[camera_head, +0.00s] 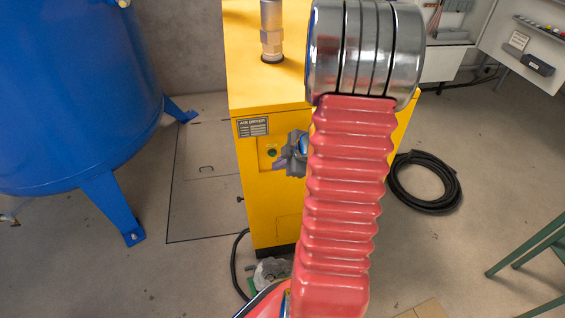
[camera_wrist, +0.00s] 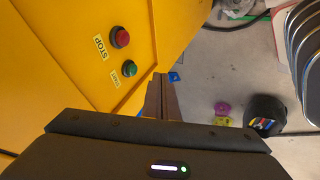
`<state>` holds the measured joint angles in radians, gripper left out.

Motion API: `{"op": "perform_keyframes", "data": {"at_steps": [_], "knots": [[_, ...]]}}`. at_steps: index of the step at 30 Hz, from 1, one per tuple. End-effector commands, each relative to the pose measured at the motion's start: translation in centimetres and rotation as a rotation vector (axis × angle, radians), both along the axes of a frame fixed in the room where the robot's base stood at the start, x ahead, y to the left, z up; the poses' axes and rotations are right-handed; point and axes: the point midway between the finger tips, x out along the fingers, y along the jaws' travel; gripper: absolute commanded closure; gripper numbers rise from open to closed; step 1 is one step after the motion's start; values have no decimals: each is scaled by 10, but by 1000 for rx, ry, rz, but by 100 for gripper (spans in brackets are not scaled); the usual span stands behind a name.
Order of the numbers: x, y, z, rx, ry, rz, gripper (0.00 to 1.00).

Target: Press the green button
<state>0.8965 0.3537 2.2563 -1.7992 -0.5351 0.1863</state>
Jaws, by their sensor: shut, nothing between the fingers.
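The green button (camera_wrist: 130,69) sits on the yellow panel in the wrist view, beside a small label that seems to read START. The red button (camera_wrist: 120,38) is above it, beside a STOP label. In the head view the green button (camera_head: 272,153) shows small on the front of the yellow air dryer (camera_head: 262,205). My gripper (camera_wrist: 162,84) is shut and empty, its fingertips just right of the green button in the wrist view and apart from it in the picture. In the head view my gripper (camera_head: 283,163) is beside the button panel, partly hidden by my red arm.
A blue tank (camera_head: 75,95) on legs stands at the left. A coiled black hose (camera_head: 425,183) lies on the floor at the right, near green metal legs (camera_head: 530,245). A dark bin (camera_wrist: 264,115) with coloured items stands on the floor in the wrist view.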

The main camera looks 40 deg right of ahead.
Motion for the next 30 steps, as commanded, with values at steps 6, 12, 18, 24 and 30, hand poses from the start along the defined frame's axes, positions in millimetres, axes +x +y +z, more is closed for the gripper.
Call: {"op": "perform_keyframes", "data": {"at_steps": [6, 12, 18, 24, 30], "knots": [[24, -18, 2, -3, -3, -1, 100], [30, -22, 2, -2, -2, 0, 100], [30, -22, 2, -2, -2, -1, 100], [36, -26, 2, -3, -3, -1, 100], [47, -34, 3, -4, -4, -2, 100]]}}
